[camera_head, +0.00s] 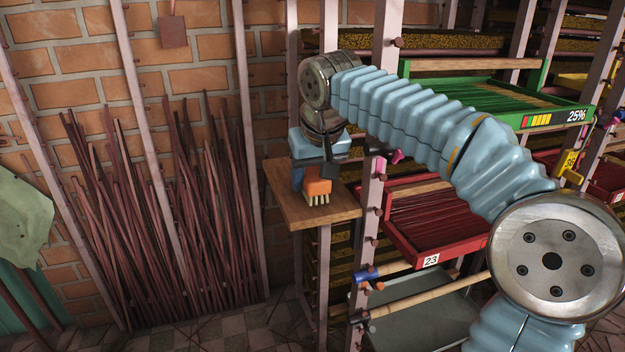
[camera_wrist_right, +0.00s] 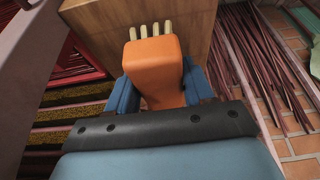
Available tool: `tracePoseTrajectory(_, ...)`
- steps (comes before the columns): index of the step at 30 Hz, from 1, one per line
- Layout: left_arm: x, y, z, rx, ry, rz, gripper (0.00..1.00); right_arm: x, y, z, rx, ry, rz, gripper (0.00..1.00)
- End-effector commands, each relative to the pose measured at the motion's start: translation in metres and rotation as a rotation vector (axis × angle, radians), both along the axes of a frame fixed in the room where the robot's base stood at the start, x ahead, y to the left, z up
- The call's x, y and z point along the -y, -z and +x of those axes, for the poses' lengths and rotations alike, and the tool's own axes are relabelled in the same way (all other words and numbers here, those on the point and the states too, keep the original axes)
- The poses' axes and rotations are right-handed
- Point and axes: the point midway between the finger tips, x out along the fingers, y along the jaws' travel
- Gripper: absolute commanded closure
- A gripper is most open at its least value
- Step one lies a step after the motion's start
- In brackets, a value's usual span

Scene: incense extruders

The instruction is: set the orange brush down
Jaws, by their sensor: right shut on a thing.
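The orange brush (camera_head: 317,186) is held in my right gripper (camera_head: 307,178) at the small wooden shelf (camera_head: 337,211) on the side of the rack. Its pale bristles point down toward the shelf top. I cannot tell whether they touch it. In the right wrist view the orange brush (camera_wrist_right: 157,62) sits between the blue fingers of the right gripper (camera_wrist_right: 158,88), with its bristles over the wooden shelf (camera_wrist_right: 203,28). The right gripper is shut on the brush. My left gripper is not in view.
A rack post (camera_head: 370,215) stands close to the right of the shelf. A red tray (camera_head: 440,246) marked 23 and a green tray (camera_head: 540,118) marked 25% sit farther right. Long dark sticks (camera_head: 215,200) lean on the brick wall at left. The shelf's front is bare.

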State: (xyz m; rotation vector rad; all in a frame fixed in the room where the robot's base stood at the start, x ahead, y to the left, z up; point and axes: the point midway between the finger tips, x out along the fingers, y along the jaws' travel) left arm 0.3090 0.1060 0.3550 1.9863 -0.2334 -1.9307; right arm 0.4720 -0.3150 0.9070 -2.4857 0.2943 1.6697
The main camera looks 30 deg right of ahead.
Motion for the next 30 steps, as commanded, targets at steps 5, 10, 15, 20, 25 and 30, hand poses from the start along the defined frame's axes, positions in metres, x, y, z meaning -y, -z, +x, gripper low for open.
tracePoseTrajectory(5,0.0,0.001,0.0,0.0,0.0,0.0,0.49,0.0,0.008,0.0,0.001,0.001,0.001,0.81)
tracePoseTrajectory(10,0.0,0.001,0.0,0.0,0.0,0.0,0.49,0.0,0.008,0.0,0.0,0.0,0.001,0.39)
tracePoseTrajectory(15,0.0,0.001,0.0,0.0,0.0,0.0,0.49,0.0,0.008,0.0,0.0,0.0,0.001,0.22)
tracePoseTrajectory(20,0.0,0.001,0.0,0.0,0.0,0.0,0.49,0.0,0.007,0.0,0.001,0.0,0.001,0.22)
tracePoseTrajectory(25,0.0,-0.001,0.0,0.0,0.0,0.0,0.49,-0.001,-0.003,-0.003,0.003,-0.002,0.001,0.22)
tracePoseTrajectory(30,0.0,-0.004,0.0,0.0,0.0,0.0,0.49,-0.004,-0.034,-0.015,0.006,-0.002,0.001,0.22)
